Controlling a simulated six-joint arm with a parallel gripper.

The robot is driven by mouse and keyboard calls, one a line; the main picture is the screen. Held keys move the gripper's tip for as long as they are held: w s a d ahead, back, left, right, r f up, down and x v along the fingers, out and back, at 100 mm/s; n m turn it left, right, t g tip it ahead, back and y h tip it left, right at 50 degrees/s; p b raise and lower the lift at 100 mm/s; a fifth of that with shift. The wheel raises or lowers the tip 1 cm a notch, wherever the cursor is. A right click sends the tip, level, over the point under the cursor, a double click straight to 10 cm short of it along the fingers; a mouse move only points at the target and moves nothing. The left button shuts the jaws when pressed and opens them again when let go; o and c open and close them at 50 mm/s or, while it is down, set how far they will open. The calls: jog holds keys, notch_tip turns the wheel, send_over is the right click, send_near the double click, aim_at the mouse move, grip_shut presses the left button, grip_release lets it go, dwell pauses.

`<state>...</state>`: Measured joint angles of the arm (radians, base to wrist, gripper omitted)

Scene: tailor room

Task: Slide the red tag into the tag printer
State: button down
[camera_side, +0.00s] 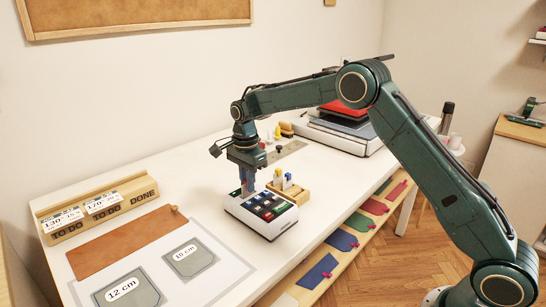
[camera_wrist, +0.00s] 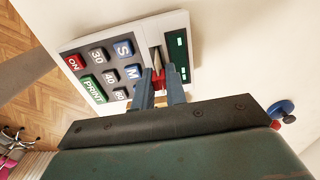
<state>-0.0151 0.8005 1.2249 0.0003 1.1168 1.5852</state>
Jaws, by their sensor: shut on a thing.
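The tag printer (camera_side: 262,216) is a white box with coloured keys on the white table, below my gripper in the side view. In the wrist view the printer (camera_wrist: 84,48) shows ON, PRINT, number and size keys, a slot and a dark display with green marks. My gripper (camera_wrist: 160,84) is shut on the red tag (camera_wrist: 158,76), with its fingertips at the printer's slot. Only a small red part of the tag shows between the fingers. How deep the tag sits in the slot is hidden. In the side view my gripper (camera_side: 246,187) points straight down at the printer's back left part.
A small wooden holder (camera_side: 291,191) with upright pieces stands close behind the printer. A wooden TO DO and DONE rack (camera_side: 105,207) and a brown mat (camera_side: 125,243) lie to the left. A white machine (camera_side: 345,135) stands at the back.

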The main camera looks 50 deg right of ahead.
jog(key=shift+f, duration=0.55)
jog(key=c, duration=1.3)
grip_release()
jog(key=shift+c, duration=0.2)
notch_tip(320, 180, up, 14)
